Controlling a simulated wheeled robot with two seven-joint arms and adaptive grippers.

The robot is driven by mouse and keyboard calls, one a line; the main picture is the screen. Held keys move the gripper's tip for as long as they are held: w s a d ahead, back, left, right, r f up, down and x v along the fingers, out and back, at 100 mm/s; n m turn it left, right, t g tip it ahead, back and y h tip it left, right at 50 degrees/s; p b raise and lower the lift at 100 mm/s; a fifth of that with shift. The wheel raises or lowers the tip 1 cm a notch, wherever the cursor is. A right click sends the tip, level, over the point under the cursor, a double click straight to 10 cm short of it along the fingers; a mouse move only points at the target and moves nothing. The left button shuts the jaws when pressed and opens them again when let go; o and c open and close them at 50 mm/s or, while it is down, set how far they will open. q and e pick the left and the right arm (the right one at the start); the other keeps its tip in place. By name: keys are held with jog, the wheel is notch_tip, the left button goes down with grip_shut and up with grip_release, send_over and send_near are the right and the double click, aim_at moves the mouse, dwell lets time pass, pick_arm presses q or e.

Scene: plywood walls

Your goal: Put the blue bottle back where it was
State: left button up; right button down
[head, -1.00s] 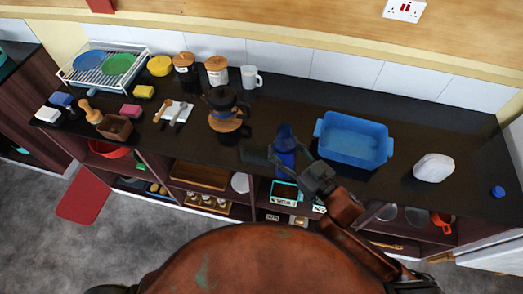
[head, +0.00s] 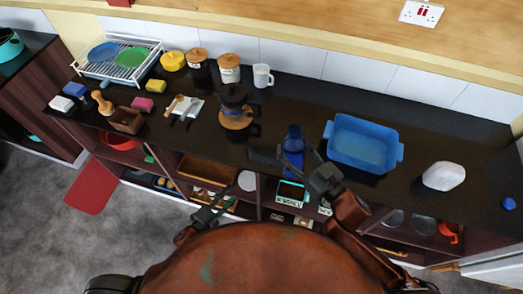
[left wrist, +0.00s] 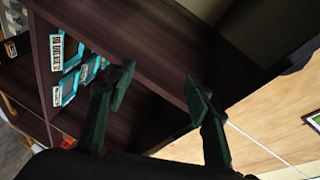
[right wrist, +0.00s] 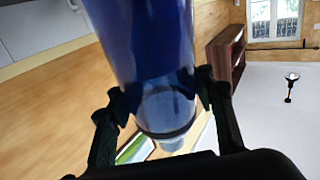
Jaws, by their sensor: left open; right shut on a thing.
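The blue bottle (head: 292,148) is upright at the front part of the dark counter, left of the blue tray. My right gripper (head: 304,160) is shut on it, and its fingers partly cover the bottle. In the right wrist view the bottle (right wrist: 150,40) stands large between the fingers (right wrist: 160,98), its clear end showing. I cannot tell whether its base touches the counter. My left gripper (head: 213,208) is low in front of the shelves, open and empty. The left wrist view shows its two fingers (left wrist: 158,90) apart, with dark shelf panels behind.
The blue tray (head: 390,168) is right of the bottle, with a white lump (head: 444,176) further right. A coffee pot on a wooden stand (head: 236,105) is to the left. A dark flat patch (head: 262,155) lies just left of the bottle. Open shelves (head: 255,208) lie below the counter.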

pick_arm(q)
jog(key=w+d+r+m+g+h, duration=0.1)
jog(key=d+r+m+h, duration=0.4)
jog(key=r, duration=0.7)
jog(key=w+d+r+m+g+h, duration=0.1)
jog(key=d+r+m, duration=0.2)
jog(key=r+m, duration=0.55)
pick_arm(e)
jog(key=shift+r, duration=0.1)
pick_arm(q)
jog(key=m+g, duration=0.1)
jog(key=m, duration=0.9)
send_near(290, 136)
jog(key=x, duration=1.2)
jog(key=shift+w+d+f, duration=0.1)
jog(key=shift+f, duration=0.05)
jog(key=shift+c, duration=0.2)
